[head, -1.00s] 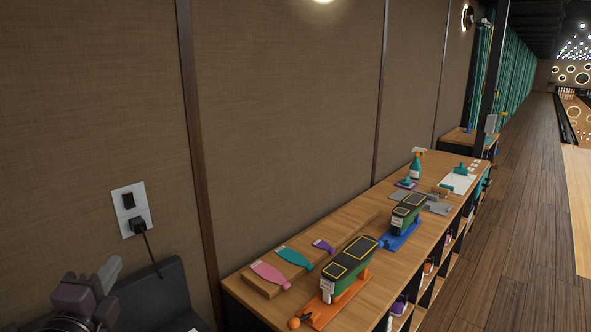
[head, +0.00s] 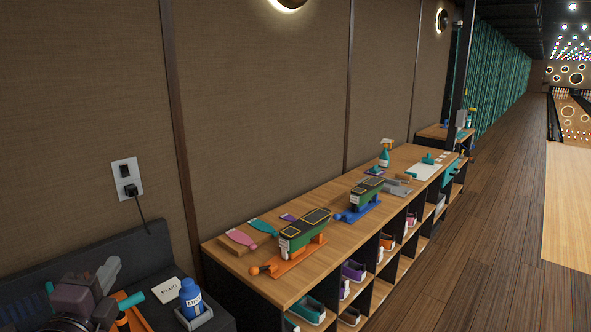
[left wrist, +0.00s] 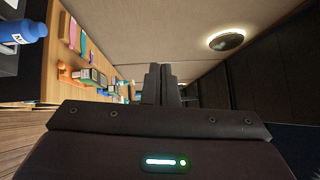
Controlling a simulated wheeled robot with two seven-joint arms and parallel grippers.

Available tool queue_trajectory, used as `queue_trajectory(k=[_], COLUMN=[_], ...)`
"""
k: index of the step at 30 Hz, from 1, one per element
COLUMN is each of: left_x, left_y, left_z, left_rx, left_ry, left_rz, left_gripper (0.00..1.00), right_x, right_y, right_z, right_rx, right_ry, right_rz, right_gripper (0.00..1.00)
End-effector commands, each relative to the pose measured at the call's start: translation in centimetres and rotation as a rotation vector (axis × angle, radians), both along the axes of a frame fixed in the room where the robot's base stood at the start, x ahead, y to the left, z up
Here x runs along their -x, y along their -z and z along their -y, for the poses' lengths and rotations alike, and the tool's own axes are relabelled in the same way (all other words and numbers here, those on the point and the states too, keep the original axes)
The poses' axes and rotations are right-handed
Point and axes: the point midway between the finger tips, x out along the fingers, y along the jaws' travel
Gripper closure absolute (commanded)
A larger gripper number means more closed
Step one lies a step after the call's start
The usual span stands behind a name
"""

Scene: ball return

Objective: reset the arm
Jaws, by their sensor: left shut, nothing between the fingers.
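My left gripper (head: 110,268) shows at the lower left of the head view, raised over the dark bench-like surface (head: 60,270). Its grey fingers point up and to the right. In the left wrist view the fingers (left wrist: 162,84) are together with nothing between them. The gripper is apart from the blue bottle (head: 190,297) to its right. The bottle also shows in the left wrist view (left wrist: 24,31). My right gripper is in neither view.
A wooden counter (head: 290,290) with shoe cubbies runs along the wall, holding green-and-black devices (head: 303,230) on orange and blue bases. A card reading PLUG (head: 168,290) lies near the bottle. A wall outlet (head: 127,180) has a cord. Wooden floor (head: 480,220) is clear at right.

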Motion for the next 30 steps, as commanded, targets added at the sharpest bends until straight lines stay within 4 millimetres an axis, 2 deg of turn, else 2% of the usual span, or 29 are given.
queue_trajectory(k=[5, 11, 17, 20, 23, 26, 27, 29, 30], left_x=[-0.8, -1.9, -3.0, -3.4, -3.5, -3.0, -2.5, -1.4, -0.5], left_y=[2.3, 5.9, 11.7, 15.8, 21.0, 28.1, 31.2, 35.7, 38.6], left_z=[-0.7, -1.8, -3.2, -3.9, -4.5, -5.0, -5.0, -4.9, -4.7], left_rx=[0.044, 0.114, 0.222, 0.292, 0.38, 0.493, 0.542, 0.615, 0.661], left_ry=[-0.011, -0.028, -0.058, -0.08, -0.113, -0.158, -0.181, -0.216, -0.24], left_rz=[-0.037, -0.094, -0.182, -0.239, -0.313, -0.408, -0.452, -0.51, -0.551], left_gripper=[1.0, 1.0, 1.0, 1.0, 1.0, 1.0, 1.0, 1.0, 1.0], right_x=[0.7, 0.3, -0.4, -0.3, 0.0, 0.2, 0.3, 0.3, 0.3], right_y=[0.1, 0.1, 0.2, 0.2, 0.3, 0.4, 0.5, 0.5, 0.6], right_z=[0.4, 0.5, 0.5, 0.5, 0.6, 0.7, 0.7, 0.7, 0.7], right_rx=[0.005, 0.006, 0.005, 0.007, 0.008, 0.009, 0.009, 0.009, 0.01], right_ry=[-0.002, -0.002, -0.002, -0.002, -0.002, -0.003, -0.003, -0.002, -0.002], right_rz=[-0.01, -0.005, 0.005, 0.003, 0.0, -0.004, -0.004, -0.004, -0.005], right_gripper=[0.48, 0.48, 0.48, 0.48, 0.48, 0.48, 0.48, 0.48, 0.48])
